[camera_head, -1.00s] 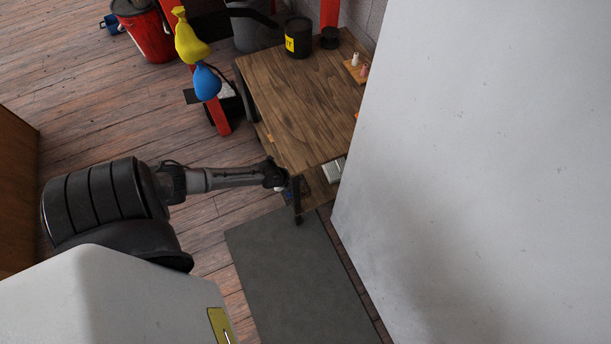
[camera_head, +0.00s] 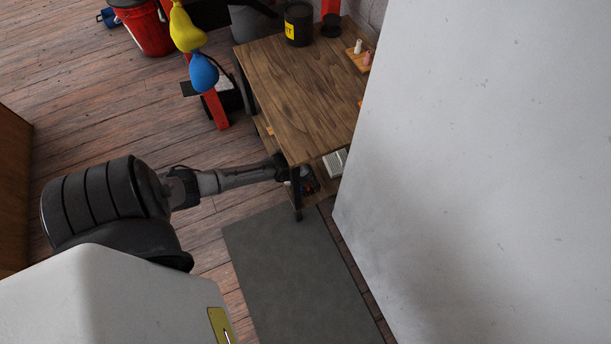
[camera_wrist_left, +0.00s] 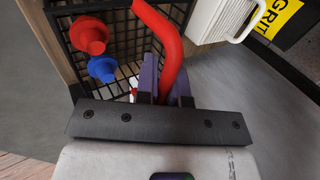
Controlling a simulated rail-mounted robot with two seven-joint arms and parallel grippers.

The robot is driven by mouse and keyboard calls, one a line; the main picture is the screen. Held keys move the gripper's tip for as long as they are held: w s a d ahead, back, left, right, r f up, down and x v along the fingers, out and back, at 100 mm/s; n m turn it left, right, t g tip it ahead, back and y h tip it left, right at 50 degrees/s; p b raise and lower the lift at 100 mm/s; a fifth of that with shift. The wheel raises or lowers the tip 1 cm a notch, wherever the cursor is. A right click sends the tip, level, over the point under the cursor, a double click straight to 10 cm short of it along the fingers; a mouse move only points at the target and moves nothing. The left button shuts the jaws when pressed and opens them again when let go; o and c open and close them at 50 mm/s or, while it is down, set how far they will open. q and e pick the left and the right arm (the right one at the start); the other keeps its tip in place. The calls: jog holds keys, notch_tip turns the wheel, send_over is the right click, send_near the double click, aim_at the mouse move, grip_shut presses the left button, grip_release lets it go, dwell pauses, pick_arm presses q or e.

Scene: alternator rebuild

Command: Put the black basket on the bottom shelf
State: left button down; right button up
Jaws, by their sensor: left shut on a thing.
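The black basket (camera_wrist_left: 122,38) is an open wire mesh basket in the left wrist view, with a red knobbed piece (camera_wrist_left: 89,36) and a blue one (camera_wrist_left: 103,68) in it. A thick red curved bar (camera_wrist_left: 172,45), which looks like its handle, runs down between the purple fingers of my left gripper (camera_wrist_left: 166,84), shut on it. In the head view the left gripper (camera_head: 287,173) is at the near end of the wooden table, below its top. A small dark part of the basket (camera_head: 308,186) shows there at the lower shelf (camera_head: 326,190). Most of the basket is hidden. My right gripper is not in view.
A white container (camera_head: 335,162) stands on the lower shelf, right of the basket; it also shows in the left wrist view (camera_wrist_left: 222,16). A table leg (camera_head: 297,200) stands close to the gripper. A grey mat (camera_head: 290,270) lies in front, and a pale wall-like surface (camera_head: 480,170) fills the right.

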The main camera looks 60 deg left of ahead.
pick_arm(q)
jog(key=shift+r, duration=0.1)
jog(key=shift+w, duration=0.1)
jog(key=c, duration=1.2)
grip_release()
jog(key=shift+p+v, duration=4.2)
jog(key=shift+v, duration=1.85)
